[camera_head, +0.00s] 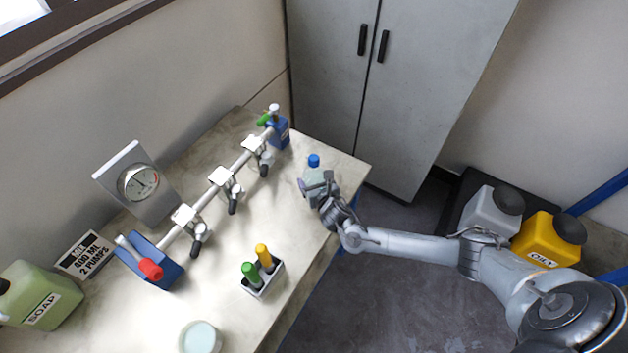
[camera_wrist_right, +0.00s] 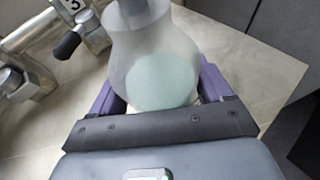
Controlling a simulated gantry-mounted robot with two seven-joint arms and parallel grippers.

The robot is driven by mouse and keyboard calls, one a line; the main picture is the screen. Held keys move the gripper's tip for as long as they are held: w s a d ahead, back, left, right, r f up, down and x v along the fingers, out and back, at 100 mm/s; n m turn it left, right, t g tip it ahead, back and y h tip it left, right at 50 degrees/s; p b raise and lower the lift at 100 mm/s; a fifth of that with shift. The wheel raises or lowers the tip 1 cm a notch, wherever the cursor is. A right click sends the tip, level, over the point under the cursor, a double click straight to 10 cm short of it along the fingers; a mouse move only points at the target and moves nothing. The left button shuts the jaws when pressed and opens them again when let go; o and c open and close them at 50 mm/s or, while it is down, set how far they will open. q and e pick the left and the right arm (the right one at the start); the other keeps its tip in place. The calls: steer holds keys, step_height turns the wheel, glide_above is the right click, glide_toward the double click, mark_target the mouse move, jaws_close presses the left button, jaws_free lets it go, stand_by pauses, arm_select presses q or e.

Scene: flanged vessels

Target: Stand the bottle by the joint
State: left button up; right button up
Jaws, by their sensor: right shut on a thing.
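The bottle (camera_head: 312,174) is translucent with pale green liquid and a blue cap, near the far right part of the bench. My right gripper (camera_head: 318,190) is shut on it. In the right wrist view the bottle (camera_wrist_right: 152,62) is between the purple fingers and looks roughly upright; I cannot tell whether its base touches the bench. A pipe with several clamped joints runs along the bench; the nearest to the bottle is the far joint (camera_head: 257,149). A joint marked 3 (camera_wrist_right: 78,8) shows in the wrist view. My left gripper is not in view.
A blue stand (camera_head: 279,132) with a green-handled valve ends the pipe; a blue stand with a red handle (camera_head: 151,269) is at the near end. A holder with green and yellow tools (camera_head: 262,278), a round dish (camera_head: 200,337) and a soap jug (camera_head: 40,295) stand nearer. Bench between pipe and bottle is clear.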

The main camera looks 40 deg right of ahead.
steer(key=o, duration=1.3)
steer(key=shift+f, duration=0.1)
